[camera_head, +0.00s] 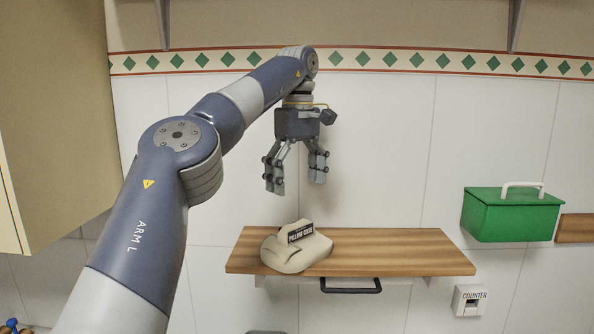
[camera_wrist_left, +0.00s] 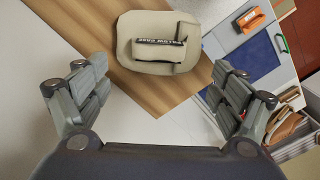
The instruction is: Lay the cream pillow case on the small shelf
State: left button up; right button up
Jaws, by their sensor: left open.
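The cream pillow case (camera_head: 284,256) is a folded bundle with a dark "PILLOW CASE" label. It lies on the left part of the small wooden shelf (camera_head: 400,255), its front side near the front edge. My left gripper (camera_head: 296,182) is open and empty, pointing down above the pillow case with a clear gap between them. In the left wrist view the pillow case (camera_wrist_left: 158,62) rests on the shelf (camera_wrist_left: 92,30), ahead of the open fingers (camera_wrist_left: 155,98). My right gripper is not in view.
A green box (camera_head: 510,215) with a white handle is on the wall at the right. A dark handle (camera_head: 350,286) and a counter device (camera_head: 470,299) are below the shelf. A beige cabinet (camera_head: 55,120) stands at the left. The shelf's right half is bare.

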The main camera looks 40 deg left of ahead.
pick_arm(q)
jog(key=shift+r, duration=1.1)
jog(key=shift+f, duration=0.1)
